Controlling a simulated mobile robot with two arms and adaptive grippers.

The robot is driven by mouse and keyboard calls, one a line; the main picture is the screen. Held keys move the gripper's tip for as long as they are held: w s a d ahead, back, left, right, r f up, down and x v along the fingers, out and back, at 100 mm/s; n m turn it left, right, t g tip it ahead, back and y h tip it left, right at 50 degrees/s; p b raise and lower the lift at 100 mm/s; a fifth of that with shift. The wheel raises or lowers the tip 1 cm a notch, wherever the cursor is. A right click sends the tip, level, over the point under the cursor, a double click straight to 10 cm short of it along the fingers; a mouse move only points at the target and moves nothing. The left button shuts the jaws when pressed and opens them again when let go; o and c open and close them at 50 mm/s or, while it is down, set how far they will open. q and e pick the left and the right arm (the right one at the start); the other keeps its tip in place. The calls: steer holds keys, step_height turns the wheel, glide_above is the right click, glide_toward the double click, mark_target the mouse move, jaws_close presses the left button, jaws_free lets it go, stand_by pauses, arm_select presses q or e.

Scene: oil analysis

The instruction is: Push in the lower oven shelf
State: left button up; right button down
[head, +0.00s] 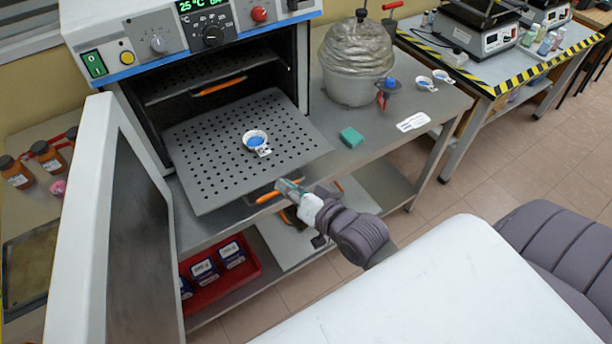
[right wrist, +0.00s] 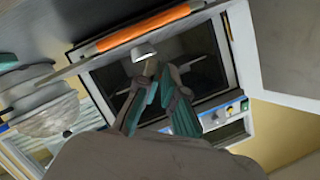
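The oven's lower shelf (head: 205,172) is a grey perforated plate, pulled well out through the oven's open front. A small white dish with blue contents (head: 255,139) sits on it. An orange handle (head: 268,197) lies along its front edge and shows in the right wrist view (right wrist: 143,27). My right gripper (head: 287,187) is at the front edge, close to the handle; contact is unclear. In the right wrist view its teal-padded fingers (right wrist: 158,70) have tips close together with nothing clearly between them; how far they are shut is unclear. My left gripper is out of view.
The oven door (head: 100,230) stands open at the left. The upper shelf, with its orange handle (head: 218,86), is inside the oven. A foil-covered vessel (head: 356,60) and a green block (head: 352,137) stand right of the oven. A red tray (head: 228,285) is below.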

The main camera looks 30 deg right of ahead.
steer(key=s+d+f+m+t+y+b, duration=0.1)
steer(key=s+d+f+m+y+b, duration=0.2)
steer(key=m, duration=0.6)
arm_select(q)
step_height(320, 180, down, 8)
steer(key=b, duration=0.4)
arm_select(e)
steer(key=m+t+h, duration=0.2)
steer(key=m+h, duration=0.4)
steer(key=m, duration=1.5)
glide_toward(311, 161)
steer(key=w+p, duration=0.2)
steer(key=w, duration=0.1)
steer(key=w+p, duration=0.2)
steer(key=w, duration=0.1)
steer(key=shift+f+p, duration=0.2)
steer(key=shift+p, duration=0.2)
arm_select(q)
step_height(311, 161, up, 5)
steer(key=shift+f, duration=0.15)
arm_select(e)
steer(key=shift+w+a+f, duration=0.1)
steer(key=shift+w+f, duration=0.05)
steer(key=shift+w, duration=0.55)
